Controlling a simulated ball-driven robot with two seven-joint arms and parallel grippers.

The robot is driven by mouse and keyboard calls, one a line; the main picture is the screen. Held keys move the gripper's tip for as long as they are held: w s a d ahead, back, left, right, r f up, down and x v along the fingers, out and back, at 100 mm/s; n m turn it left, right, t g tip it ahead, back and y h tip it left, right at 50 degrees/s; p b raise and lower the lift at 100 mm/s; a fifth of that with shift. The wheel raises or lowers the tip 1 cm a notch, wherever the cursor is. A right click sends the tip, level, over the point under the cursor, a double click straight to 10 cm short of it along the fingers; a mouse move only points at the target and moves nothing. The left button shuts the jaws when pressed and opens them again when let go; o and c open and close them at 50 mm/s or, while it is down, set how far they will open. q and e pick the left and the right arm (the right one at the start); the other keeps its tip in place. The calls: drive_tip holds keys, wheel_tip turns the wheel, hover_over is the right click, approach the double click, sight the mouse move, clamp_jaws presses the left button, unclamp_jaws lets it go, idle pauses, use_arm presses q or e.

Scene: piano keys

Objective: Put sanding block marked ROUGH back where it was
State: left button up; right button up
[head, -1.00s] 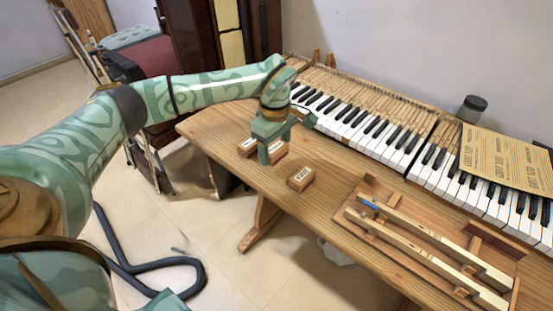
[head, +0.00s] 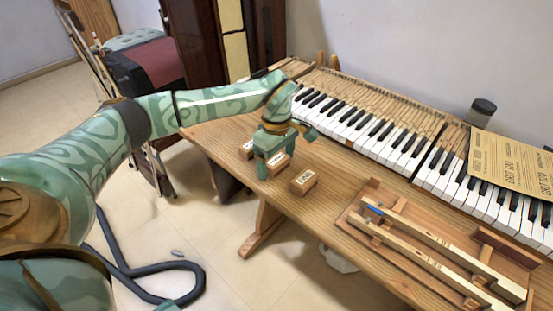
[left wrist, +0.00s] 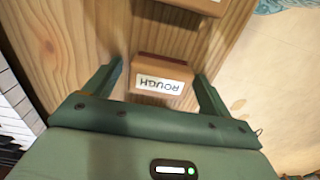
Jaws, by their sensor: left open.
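The sanding block marked ROUGH (left wrist: 163,80) is a small brown block with a white label. In the left wrist view it sits on the wooden bench between my left gripper's two fingers, its label upside down. In the head view the middle block of a row (head: 278,161) sits at my left gripper (head: 275,165), partly hidden by its fingers. The left gripper also shows in the left wrist view (left wrist: 160,72); it is open, one finger on each side of the block, with gaps showing. My right gripper is not in view.
Similar labelled blocks stand in front (head: 304,181) and behind (head: 246,150). The piano keys (head: 350,120) run along the bench's back. A wooden tray with long key sticks (head: 430,245) lies to the right. Bare bench (head: 330,200) lies between the front block and tray.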

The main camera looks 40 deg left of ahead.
sight(277, 159)
use_arm(q)
wheel_tip(277, 159, up, 12)
drive_tip(key=p, duration=0.5)
drive_tip(key=shift+r, duration=0.15)
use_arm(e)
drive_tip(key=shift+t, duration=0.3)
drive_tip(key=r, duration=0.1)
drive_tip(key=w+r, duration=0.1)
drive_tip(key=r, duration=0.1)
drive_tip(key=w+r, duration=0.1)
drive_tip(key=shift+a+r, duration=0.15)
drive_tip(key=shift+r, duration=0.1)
